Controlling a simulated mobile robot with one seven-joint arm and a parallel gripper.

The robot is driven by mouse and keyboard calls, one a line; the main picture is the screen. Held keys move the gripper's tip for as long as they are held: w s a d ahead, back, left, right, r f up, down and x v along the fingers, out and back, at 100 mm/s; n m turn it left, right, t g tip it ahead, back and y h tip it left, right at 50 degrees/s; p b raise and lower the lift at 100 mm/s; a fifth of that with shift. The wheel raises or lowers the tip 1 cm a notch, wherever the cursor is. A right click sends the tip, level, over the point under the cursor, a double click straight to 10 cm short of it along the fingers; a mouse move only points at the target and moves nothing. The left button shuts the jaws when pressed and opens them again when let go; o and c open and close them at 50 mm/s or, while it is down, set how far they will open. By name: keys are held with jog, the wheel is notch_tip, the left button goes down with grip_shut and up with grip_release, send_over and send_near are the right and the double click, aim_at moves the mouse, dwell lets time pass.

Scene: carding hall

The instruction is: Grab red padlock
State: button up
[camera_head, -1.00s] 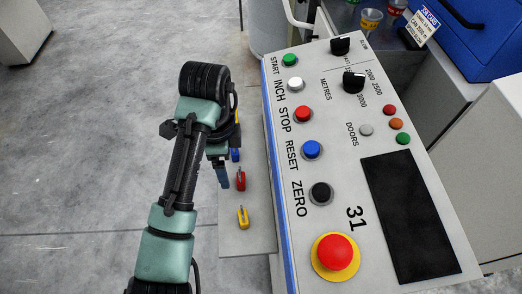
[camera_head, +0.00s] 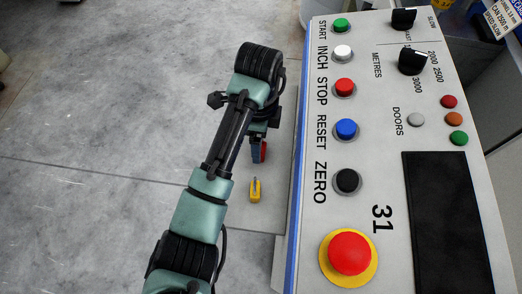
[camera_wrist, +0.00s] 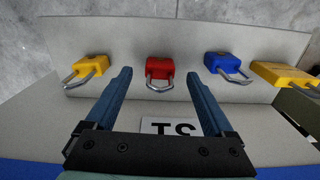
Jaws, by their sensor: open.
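The red padlock (camera_wrist: 160,70) lies on a grey shelf (camera_wrist: 215,36) in the wrist view, its shackle toward me. My gripper (camera_wrist: 160,78) is open, with its two blue fingers on either side of the padlock's shackle in the picture. I cannot tell how far the fingertips are above it. In the head view my gripper (camera_head: 258,150) hangs over the shelf (camera_head: 255,218), and a sliver of the red padlock (camera_head: 264,151) shows beside a finger; the rest is hidden.
A yellow padlock (camera_wrist: 90,68) lies left of the red one; a blue padlock (camera_wrist: 224,64) and another yellow one (camera_wrist: 285,73) lie to the right. The control panel (camera_head: 385,140) with buttons and a red emergency knob (camera_head: 349,253) rises close beside the shelf.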

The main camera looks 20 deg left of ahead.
aim_at(263, 144)
notch_tip(263, 144, down, 4)
jog(key=shift+a+f+b, duration=0.1)
jog(key=shift+b, duration=0.35)
grip_shut()
